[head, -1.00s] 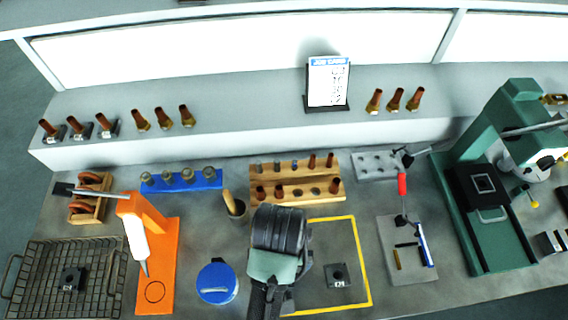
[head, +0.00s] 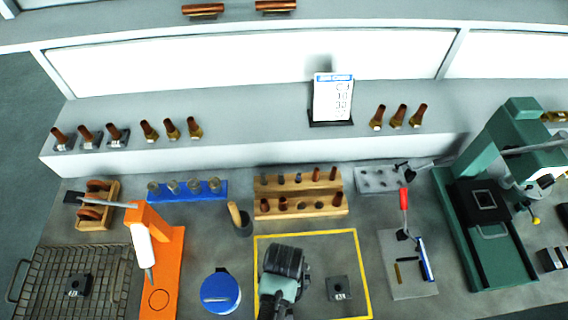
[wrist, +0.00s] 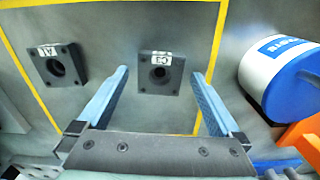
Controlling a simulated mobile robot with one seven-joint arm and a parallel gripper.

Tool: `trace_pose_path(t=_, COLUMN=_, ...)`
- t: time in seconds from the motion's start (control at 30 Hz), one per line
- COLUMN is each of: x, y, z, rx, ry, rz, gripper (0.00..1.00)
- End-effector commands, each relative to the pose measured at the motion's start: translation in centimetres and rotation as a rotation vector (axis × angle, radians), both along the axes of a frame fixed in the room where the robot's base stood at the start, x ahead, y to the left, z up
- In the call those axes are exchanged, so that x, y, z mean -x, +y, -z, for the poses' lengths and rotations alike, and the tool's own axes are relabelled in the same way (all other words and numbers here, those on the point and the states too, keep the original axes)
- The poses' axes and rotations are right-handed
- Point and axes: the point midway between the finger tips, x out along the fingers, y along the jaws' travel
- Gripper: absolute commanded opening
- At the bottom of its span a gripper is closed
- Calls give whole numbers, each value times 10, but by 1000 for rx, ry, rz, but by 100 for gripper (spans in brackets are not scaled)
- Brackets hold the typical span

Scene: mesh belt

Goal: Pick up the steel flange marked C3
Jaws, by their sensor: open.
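The steel flange marked C3 (wrist: 160,72) is a dark square block with a round centre hole and a white label. It lies on the grey bench inside the yellow outline, between and just beyond my open fingers in the wrist view. My gripper (wrist: 160,85) is empty, and I cannot tell its exact height above the flange. In the head view my gripper and wrist (head: 280,285) hide this flange. A similar flange (wrist: 60,65), with a label that looks like A1, lies to its left; it also shows in the head view (head: 340,288), right of my gripper.
A blue-lidded white canister (head: 220,292) and an orange stand (head: 160,270) are left of my gripper. Another flange (head: 78,285) sits on a wire basket (head: 40,275). A wooden rack (head: 298,207) is behind, and a green press (head: 490,220) is at right.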

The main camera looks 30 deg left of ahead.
Motion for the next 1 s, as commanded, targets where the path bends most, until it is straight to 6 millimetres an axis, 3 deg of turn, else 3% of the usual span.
trace_pose_path(t=0.27, x=0, y=0, z=4, rx=0, ry=-1, rz=0, gripper=100)
trace_pose_path(t=0.37, x=0, y=0, z=4, rx=0, ry=-1, rz=0, gripper=86)
trace_pose_path(t=0.83, x=0, y=0, z=3, rx=0, ry=-1, rz=0, gripper=1)
trace_pose_path(t=1.0, x=-1, y=0, z=3, rx=-1, ry=-2, rz=0, gripper=0)
